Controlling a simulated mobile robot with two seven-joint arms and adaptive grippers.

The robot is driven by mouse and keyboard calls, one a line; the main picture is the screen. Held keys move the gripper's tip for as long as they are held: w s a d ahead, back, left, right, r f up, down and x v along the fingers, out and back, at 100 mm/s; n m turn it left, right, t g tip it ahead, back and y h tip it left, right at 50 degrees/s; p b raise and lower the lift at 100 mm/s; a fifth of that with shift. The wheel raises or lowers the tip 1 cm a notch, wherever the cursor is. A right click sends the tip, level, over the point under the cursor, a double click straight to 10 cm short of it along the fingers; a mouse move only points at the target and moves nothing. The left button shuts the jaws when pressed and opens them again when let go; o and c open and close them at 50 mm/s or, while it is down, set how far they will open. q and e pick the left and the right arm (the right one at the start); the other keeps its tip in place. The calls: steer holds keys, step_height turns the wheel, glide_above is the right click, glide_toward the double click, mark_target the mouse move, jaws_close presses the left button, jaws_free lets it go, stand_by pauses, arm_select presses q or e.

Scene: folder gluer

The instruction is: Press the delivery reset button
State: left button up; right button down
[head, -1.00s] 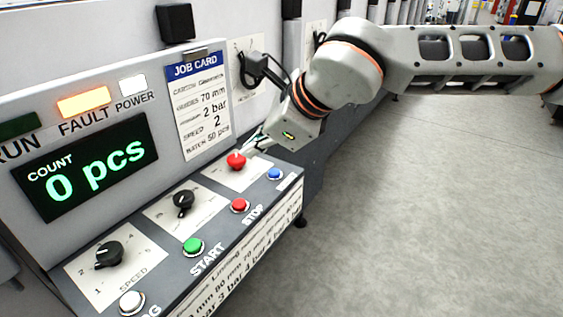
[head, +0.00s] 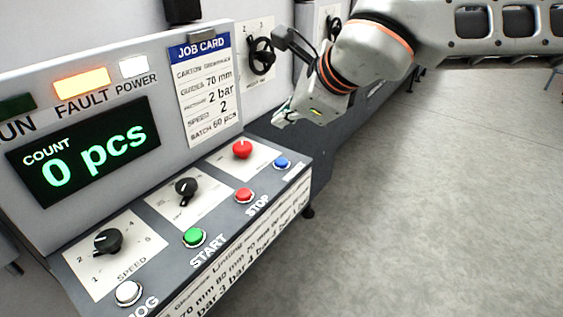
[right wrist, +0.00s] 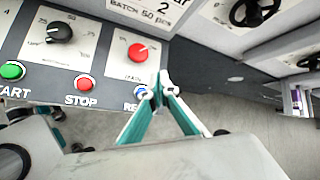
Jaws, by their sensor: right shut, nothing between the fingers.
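The blue button (head: 283,162) sits at the right end of the control panel's front row, right of the red STOP button (head: 244,195). In the right wrist view the blue button (right wrist: 140,92) is partly behind my fingers, and its label shows only "RE". My right gripper (head: 279,120) is shut and empty, raised above and behind the panel's right end, apart from the buttons in the head view. In the right wrist view its fingertips (right wrist: 161,84) appear just right of the blue button. My left gripper is not in view.
A red knob (head: 242,149) stands behind the STOP button. The green START button (head: 194,237), black dials (head: 107,241) and a white button (head: 128,292) lie further left. The orange FAULT lamp (head: 82,85) is lit and the display (head: 85,152) reads 0 pcs. Open floor lies right.

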steer(key=b, duration=0.2)
glide_above(283, 163)
step_height(283, 163, down, 5)
steer(key=shift+w+f, duration=0.1)
steer(key=shift+f, duration=0.1)
steer(key=shift+f+b, duration=0.6)
steer(key=shift+f, duration=0.1)
stand_by(0.6)
steer(key=shift+f, duration=0.1)
steer(key=shift+f+b, duration=0.35)
steer(key=shift+b, duration=0.05)
steer(key=shift+f+b, duration=0.3)
steer(key=shift+f, duration=0.3)
stand_by(1.1)
steer(key=shift+r, duration=0.1)
steer(key=shift+r+p, duration=0.4)
steer(key=shift+r, duration=0.5)
